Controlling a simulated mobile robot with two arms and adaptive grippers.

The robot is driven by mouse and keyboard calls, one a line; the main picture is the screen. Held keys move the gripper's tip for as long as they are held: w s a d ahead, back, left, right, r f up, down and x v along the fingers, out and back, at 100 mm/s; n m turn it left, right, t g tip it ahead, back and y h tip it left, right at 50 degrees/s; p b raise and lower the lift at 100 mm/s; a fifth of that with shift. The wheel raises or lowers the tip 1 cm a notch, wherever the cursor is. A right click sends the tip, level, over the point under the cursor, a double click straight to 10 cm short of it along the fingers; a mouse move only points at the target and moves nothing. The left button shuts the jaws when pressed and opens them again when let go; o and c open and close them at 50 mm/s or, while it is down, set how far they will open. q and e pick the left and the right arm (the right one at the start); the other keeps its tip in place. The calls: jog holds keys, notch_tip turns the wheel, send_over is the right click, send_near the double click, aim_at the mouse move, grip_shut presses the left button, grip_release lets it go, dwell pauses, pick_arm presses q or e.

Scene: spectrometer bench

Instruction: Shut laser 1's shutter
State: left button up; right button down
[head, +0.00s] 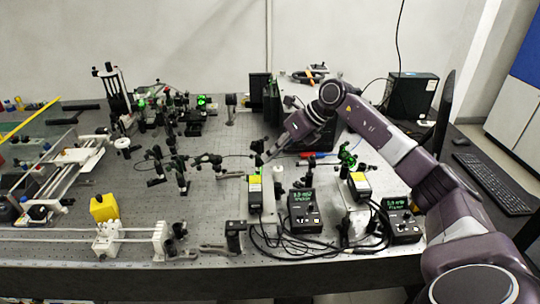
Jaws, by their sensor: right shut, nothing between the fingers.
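Two laser heads with yellow labels stand on the optical bench in the head view. One laser head (254,193) is near the middle, with a small green glow at its far end. The other laser head (360,186) is further right, with green light just behind it. I cannot read which one is laser 1. My right gripper (267,157) comes down from the right, shut and empty, just beyond the far end of the middle laser. Whether it touches the shutter there is too small to tell. My left gripper is out of view.
Two controllers with green displays stand beside the lasers, a left one (304,211) and a right one (400,219). Black cables (285,246) loop near the front edge. Optics mounts crowd the bench to the left. A yellow block (104,208) sits near a rail. A keyboard (495,183) lies at right.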

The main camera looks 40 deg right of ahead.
notch_tip(320, 180, up, 10)
jog(key=s+d+p, duration=0.1)
jog(key=s+p, duration=0.1)
jog(key=p, duration=0.3)
jog(key=shift+s+f+p, duration=0.2)
jog(key=shift+s+p, duration=0.1)
jog(key=shift+s, duration=0.05)
